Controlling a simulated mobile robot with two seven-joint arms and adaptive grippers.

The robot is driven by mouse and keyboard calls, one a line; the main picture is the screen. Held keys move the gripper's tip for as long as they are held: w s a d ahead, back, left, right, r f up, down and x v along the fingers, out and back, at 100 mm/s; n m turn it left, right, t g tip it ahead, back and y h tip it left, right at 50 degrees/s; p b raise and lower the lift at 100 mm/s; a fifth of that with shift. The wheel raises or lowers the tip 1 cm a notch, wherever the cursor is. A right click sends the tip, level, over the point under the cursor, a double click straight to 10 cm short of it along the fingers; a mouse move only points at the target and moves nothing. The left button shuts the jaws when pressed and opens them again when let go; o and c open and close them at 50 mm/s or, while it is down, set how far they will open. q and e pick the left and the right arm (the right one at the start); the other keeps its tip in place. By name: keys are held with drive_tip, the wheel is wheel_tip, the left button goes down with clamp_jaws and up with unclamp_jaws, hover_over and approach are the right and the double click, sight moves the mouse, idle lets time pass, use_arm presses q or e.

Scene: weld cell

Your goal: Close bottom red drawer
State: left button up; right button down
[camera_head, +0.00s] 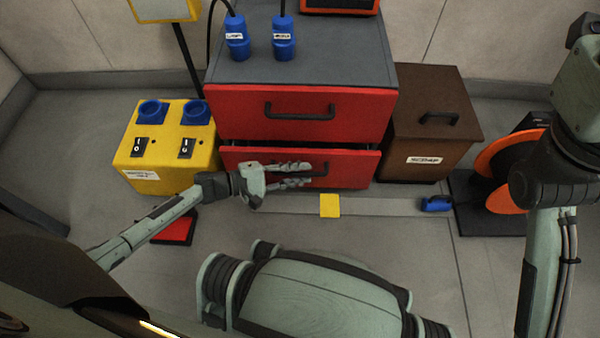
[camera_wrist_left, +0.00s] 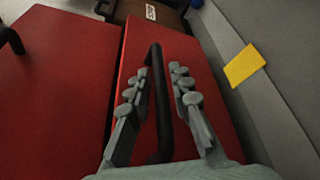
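The bottom red drawer (camera_head: 348,170) is in the lower front of the grey-topped red cabinet. A dark gap shows above its front, so it seems to stand slightly out. My left gripper (camera_head: 308,174) is at its black handle (camera_head: 319,169). In the left wrist view, the open fingers (camera_wrist_left: 160,72) lie on either side of the handle (camera_wrist_left: 155,105), with space visible beside it; I cannot tell whether either finger touches it. The drawer's red front (camera_wrist_left: 188,48) fills the middle there. My right arm is at the right, but its gripper is out of view.
The upper red drawer (camera_head: 240,108) looks shut. A yellow switch box (camera_head: 150,180) stands left of the cabinet, and a brown scrap box (camera_head: 410,148) stands right. A yellow square (camera_head: 330,205) lies on a floor strip in front. Orange discs (camera_head: 500,160) are farther right.

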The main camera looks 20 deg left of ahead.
use_arm(q)
drive_tip(key=shift+w+d, duration=0.1)
clamp_jaws()
idle(0.4)
